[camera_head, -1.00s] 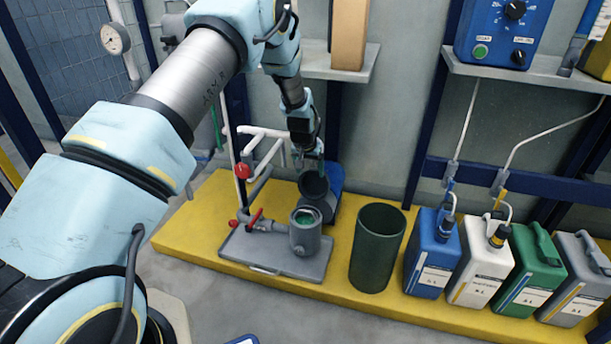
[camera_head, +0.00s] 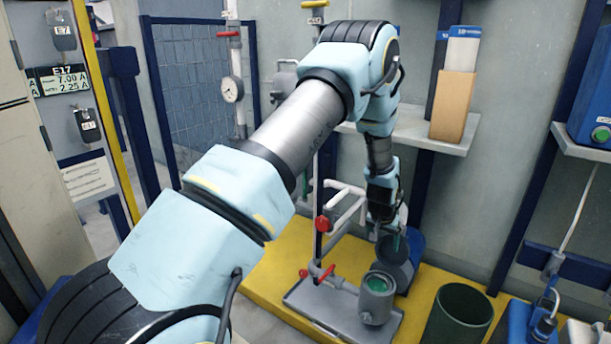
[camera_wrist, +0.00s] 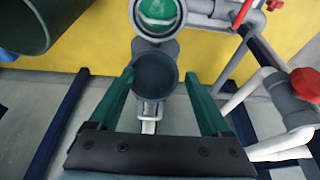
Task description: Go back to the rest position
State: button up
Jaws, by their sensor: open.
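My gripper (camera_head: 394,232) hangs at the end of my outstretched arm, just above a grey pot-like housing (camera_head: 376,298) with a green inside. The housing's dark round lid (camera_head: 396,250) stands tipped open behind it. In the wrist view my gripper's two green fingers (camera_wrist: 158,82) are spread apart. The lid (camera_wrist: 156,76) shows in the gap between them, and I cannot tell whether they touch it. The housing (camera_wrist: 157,14) with its green inside lies beyond the fingertips.
The housing stands on a grey tray (camera_head: 318,300) on a yellow platform (camera_head: 272,268). Pipes with a red valve handle (camera_head: 322,224) stand close left of my gripper. A dark green bin (camera_head: 459,312) is at right. A wall shelf (camera_head: 420,131) holds a tan box (camera_head: 452,105).

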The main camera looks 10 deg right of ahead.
jog(key=a+r+n+y, duration=0.1)
jog(key=a+r+n, duration=0.1)
jog(key=a+r, duration=0.7)
jog(key=a+r+n, duration=0.1)
jog(key=a+r, duration=0.4)
jog(key=a, duration=0.8)
jog(key=s+a+r+n+g+y, duration=0.15)
jog(key=s+a+r, duration=0.25)
jog(key=s+a, duration=0.45)
jog(key=s+a+r+n, duration=0.3)
jog(key=s+a+r, duration=0.1)
jog(key=s+a, duration=0.5)
notch_tip(320, 180, up, 26)
jog(key=w+p, duration=0.1)
jog(key=p, duration=2.5)
jog(key=shift+w+a, duration=0.2)
jog(key=shift+a, duration=0.2)
